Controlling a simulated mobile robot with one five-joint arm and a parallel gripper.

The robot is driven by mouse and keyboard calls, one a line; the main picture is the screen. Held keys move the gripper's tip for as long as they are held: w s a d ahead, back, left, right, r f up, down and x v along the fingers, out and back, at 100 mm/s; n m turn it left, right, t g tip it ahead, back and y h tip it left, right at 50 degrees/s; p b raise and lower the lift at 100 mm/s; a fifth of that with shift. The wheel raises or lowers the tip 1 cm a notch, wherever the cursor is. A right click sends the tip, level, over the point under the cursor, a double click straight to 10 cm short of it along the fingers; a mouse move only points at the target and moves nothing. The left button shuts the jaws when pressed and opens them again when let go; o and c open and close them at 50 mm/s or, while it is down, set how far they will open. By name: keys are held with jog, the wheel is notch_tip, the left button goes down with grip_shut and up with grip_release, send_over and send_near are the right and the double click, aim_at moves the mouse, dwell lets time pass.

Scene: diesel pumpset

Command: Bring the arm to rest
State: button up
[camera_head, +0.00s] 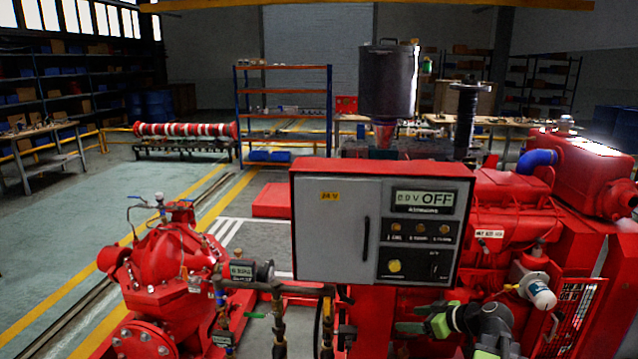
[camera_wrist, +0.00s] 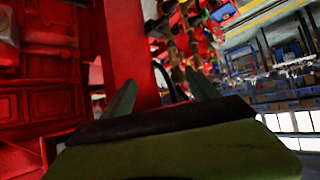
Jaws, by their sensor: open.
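My gripper (camera_head: 408,317) is at the lower right of the head view, in front of the red engine (camera_head: 490,222) and just below the control panel's lower right part. Its green fingers point left. My gripper also shows in the wrist view (camera_wrist: 163,84), with two green fingers spread apart and nothing between them. The wrist view is tilted, with red machine parts beyond the fingers. The control panel (camera_head: 343,264) is a grey and black box in a red frame, and its display reads OFF.
A red pump (camera_head: 165,260) with gauges stands at the lower left. Pipes and valves (camera_head: 277,318) run below the panel, left of my gripper. A red mesh guard (camera_head: 578,308) is at the right. The floor (camera_head: 60,255) at the left is clear.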

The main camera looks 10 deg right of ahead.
jog(key=a+f+n+g, duration=0.1)
jog(key=a+f+g, duration=0.2)
jog(key=a, duration=1.1)
jog(key=a+f+n+g, duration=0.1)
jog(key=a+f+g, duration=0.3)
jog(key=a, duration=1)
jog(key=s+a+f+m+g+h, duration=0.1)
jog(key=s+a+f+h, duration=0.1)
jog(key=s+a+h, duration=0.15)
jog(key=s+d+m+g+h, duration=0.1)
jog(key=s+d+m+h, duration=0.1)
jog(key=d+m, duration=0.5)
jog(key=shift+s+d+f+g+p, duration=0.25)
jog(key=shift+s+f+g+p, duration=0.05)
jog(key=shift+s+p, duration=0.15)
jog(key=shift+a, duration=0.1)
